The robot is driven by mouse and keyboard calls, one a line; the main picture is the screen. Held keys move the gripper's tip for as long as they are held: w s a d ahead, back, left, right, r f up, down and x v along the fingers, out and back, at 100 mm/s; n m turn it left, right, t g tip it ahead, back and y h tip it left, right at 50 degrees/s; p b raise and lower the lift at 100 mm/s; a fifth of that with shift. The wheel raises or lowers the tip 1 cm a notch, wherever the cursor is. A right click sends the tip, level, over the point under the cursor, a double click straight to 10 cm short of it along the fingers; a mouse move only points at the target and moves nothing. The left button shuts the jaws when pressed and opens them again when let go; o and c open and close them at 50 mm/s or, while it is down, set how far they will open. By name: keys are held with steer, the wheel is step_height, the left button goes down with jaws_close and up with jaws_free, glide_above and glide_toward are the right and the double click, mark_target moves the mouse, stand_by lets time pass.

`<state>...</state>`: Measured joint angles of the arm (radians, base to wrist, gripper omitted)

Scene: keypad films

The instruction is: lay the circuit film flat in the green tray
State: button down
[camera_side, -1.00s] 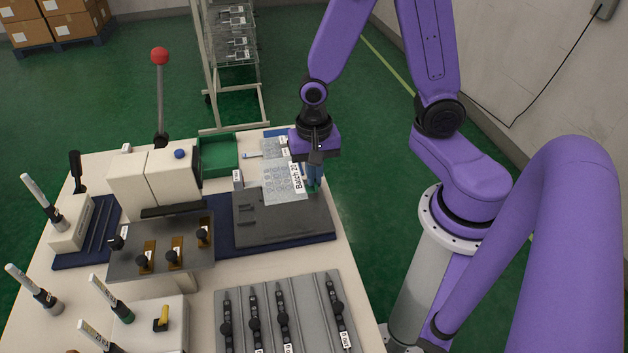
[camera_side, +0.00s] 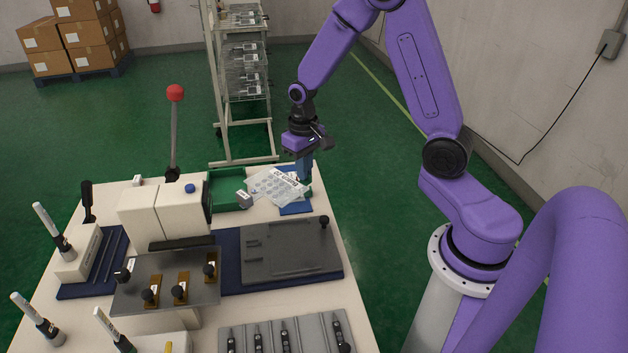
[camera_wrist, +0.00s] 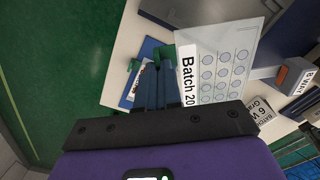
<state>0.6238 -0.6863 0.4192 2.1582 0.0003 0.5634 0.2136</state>
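The circuit film (camera_side: 272,187) is a clear sheet with grey circles and a "Batch 20" label along one edge. My gripper (camera_side: 304,182) is shut on the film's labelled right edge and holds it tilted above the back of the table. The wrist view shows the film (camera_wrist: 222,65) beside the blue fingers of my gripper (camera_wrist: 160,60); the exact pinch is hard to see. The green tray (camera_side: 230,204) lies left of the film, partly hidden behind the white press. The film's left end is close to the tray's right side.
A small grey block (camera_side: 244,199) stands at the tray's right front. A blue sheet (camera_side: 296,208) lies beneath my gripper. The white press (camera_side: 165,217) with its red-knobbed lever stands left of the tray. A grey recessed plate (camera_side: 285,262) is in front. A wire rack (camera_side: 240,85) stands behind.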

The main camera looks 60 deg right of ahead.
steer(key=shift+w+a+f+m, duration=0.45)
steer(key=shift+w+f+m, duration=0.7)
steer(key=shift+w, duration=1.85)
steer(key=shift+w+a+f+m, duration=0.5)
steer(key=shift+w+f+m, duration=0.65)
steer(key=shift+w, duration=1.8)
steer(key=shift+w+a+f+m, duration=0.45)
steer(key=shift+w+f+m, duration=0.7)
steer(key=shift+w, duration=1.85)
steer(key=shift+r, duration=0.2)
steer(key=shift+f, duration=3)
steer(key=c, duration=1.2)
jaws_free()
steer(key=shift+c, duration=0.2)
steer(key=shift+r, duration=0.1)
